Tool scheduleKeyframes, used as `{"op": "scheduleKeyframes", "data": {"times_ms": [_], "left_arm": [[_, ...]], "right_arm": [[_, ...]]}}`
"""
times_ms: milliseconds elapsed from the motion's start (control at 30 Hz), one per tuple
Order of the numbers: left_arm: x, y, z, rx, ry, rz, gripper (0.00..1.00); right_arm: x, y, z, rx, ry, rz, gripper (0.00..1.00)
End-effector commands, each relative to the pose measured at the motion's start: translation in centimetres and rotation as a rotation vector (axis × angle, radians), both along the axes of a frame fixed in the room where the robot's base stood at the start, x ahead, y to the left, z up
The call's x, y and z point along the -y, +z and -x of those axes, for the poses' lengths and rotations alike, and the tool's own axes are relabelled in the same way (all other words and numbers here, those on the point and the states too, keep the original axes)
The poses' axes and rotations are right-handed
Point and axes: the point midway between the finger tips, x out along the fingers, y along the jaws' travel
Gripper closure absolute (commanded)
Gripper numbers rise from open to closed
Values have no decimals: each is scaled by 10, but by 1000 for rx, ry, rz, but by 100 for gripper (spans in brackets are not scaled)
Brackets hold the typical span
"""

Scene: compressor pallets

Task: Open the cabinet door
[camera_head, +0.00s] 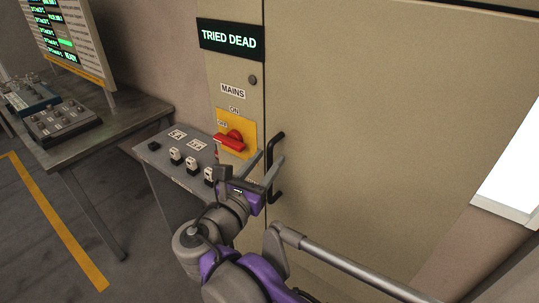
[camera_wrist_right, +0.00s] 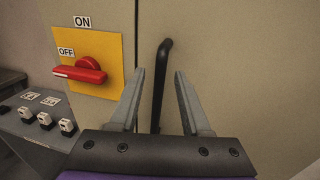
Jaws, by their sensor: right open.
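The beige cabinet door (camera_head: 390,120) looks closed, with a narrow seam along its left edge. A black bar handle (camera_head: 283,188) stands upright near that edge; it also shows in the wrist view (camera_wrist_right: 159,85). My right gripper (camera_head: 269,159) is open at the handle. In the wrist view its two fingers (camera_wrist_right: 160,74) stand on either side of the bar, with gaps to both. I cannot tell how deep the bar sits between them. A red rotary switch (camera_head: 230,142) on a yellow plate lies left of the door, its lever pointing toward OFF. My left gripper is not in view.
A grey control box (camera_head: 155,165) with several switches stands left of the cabinet, close to my right wrist. A sign above the switch reads TRIED DEAD (camera_head: 230,38). A metal table (camera_head: 115,125) stands farther left. A bright white panel (camera_head: 512,180) is at the right.

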Motion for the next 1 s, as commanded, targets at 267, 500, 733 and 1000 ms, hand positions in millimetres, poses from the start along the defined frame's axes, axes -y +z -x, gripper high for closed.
{"op": "scheduleKeyframes", "data": {"times_ms": [267,500,733,1000], "left_arm": [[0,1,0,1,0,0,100],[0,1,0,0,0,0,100],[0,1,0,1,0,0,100],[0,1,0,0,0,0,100]], "right_arm": [[9,0,-19,0,0,-1,53],[9,0,-19,0,1,-1,53],[9,0,-19,0,1,-1,94],[9,0,-19,0,0,-1,100]]}}
